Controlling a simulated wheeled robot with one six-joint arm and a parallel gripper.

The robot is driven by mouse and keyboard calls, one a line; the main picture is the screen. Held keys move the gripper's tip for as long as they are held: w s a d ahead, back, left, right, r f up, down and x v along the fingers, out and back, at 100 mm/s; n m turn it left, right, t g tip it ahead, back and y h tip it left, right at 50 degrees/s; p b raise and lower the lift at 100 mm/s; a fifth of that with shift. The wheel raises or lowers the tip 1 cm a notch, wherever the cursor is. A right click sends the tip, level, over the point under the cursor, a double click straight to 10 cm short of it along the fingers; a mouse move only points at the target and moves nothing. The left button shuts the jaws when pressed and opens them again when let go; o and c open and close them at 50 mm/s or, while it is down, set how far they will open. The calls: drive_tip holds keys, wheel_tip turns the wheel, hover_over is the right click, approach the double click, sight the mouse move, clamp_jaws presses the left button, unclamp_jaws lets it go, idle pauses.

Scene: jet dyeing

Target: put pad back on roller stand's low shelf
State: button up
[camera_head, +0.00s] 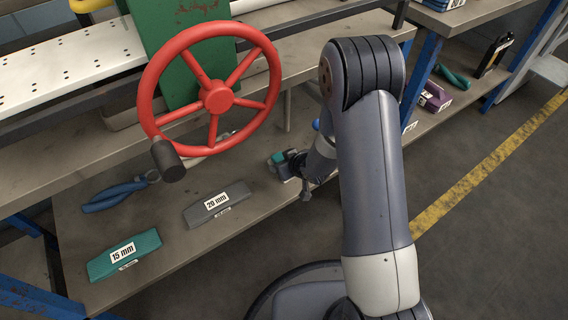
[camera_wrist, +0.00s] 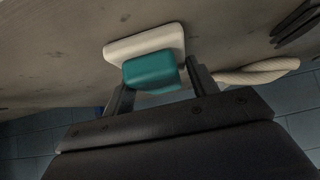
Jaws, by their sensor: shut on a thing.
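The pad shows in the wrist view as a teal grip block (camera_wrist: 150,71) on a pale white base (camera_wrist: 144,40). My gripper (camera_wrist: 157,78) is shut on the teal block, one finger on each side. The white base lies against or very close to a grey-brown surface; I cannot tell if it touches. In the head view my gripper (camera_head: 291,164) is at the low shelf (camera_head: 165,214), right of the grey 20 mm block, with a small teal part of the pad (camera_head: 277,158) showing. My arm hides part of the shelf there.
A purple labelled item (camera_head: 436,97) lies farther right. A pale rope (camera_wrist: 260,72) lies beside the gripper.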

drive_tip(key=o, duration=1.1)
drive_tip(key=shift+f, duration=0.1)
drive_tip(key=shift+o, duration=0.2)
drive_tip(key=shift+r, duration=0.25)
drive_tip(key=p+v, duration=0.4)
drive_tip(key=v, duration=0.8)
drive_tip(key=shift+p, duration=0.3)
drive_tip(key=shift+d+f, duration=0.1)
drive_tip(key=shift+f, duration=0.05)
